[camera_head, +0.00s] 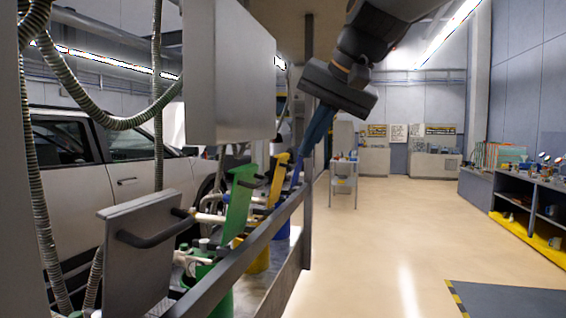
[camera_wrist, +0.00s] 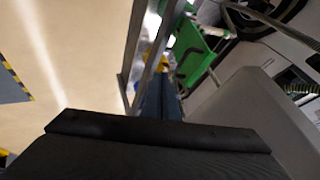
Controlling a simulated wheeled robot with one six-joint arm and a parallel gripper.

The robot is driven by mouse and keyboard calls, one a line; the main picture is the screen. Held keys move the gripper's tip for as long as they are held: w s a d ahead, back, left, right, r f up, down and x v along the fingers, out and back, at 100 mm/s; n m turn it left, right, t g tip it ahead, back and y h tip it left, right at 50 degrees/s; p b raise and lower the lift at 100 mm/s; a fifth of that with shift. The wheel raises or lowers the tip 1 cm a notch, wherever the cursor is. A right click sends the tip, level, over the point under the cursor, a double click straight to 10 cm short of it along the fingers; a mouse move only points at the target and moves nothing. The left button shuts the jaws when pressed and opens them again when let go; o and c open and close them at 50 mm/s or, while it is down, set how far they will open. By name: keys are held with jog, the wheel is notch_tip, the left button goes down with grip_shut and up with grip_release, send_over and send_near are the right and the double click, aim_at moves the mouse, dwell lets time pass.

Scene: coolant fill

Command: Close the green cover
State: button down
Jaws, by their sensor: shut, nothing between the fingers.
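The green cover (camera_head: 238,203) is a narrow panel standing nearly upright, raised above a green container (camera_head: 212,296), in the row behind the grey rail. It also shows in the wrist view (camera_wrist: 192,48), beyond my fingers and slightly to the right. My gripper (camera_head: 308,150) hangs from the upper middle, pointing down, with its blue fingers together and empty. It is to the right of the green cover and apart from it. In the wrist view, my gripper's fingers (camera_wrist: 160,92) are partly hidden by the dark gripper body.
A yellow cover (camera_head: 277,180) stands beside the green one, with a blue one (camera_head: 297,172) near my fingers. A grey panel with a dark handle (camera_head: 140,255) is at front left. A grey rail (camera_head: 245,252) runs before the row. Open floor lies right.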

jog(key=w+a+f+p, duration=0.4)
jog(key=w+a+f, duration=0.2)
jog(key=f, duration=0.1)
jog(key=shift+w+a+f, duration=0.2)
jog(key=shift+a+f, duration=0.1)
jog(key=shift+a, duration=0.1)
